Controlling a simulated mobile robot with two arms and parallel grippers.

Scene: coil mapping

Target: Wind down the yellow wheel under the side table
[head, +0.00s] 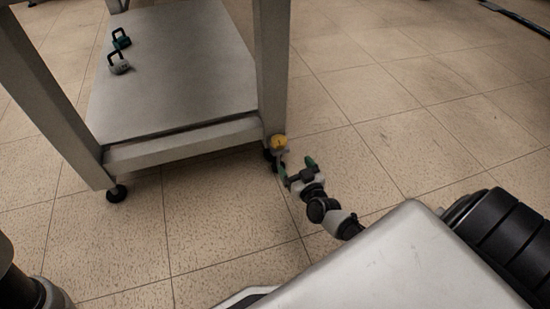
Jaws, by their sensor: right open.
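The side table (180,145) stands at the left, a grey metal frame with a low shelf and black feet. The yellow wheel (279,142) sits at the bottom of its near right leg, just above a black foot. My right gripper (296,165) is low over the floor, just right of and below the wheel in the picture. Its green-tipped fingers are apart, and the left finger lies close to the wheel; I cannot tell whether it touches. No object shows between the fingers. My left gripper is not in view.
Two padlock-shaped objects, one teal (121,40) and one grey (119,66), rest on the low shelf. A black foot (116,193) stands under the near left leg.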

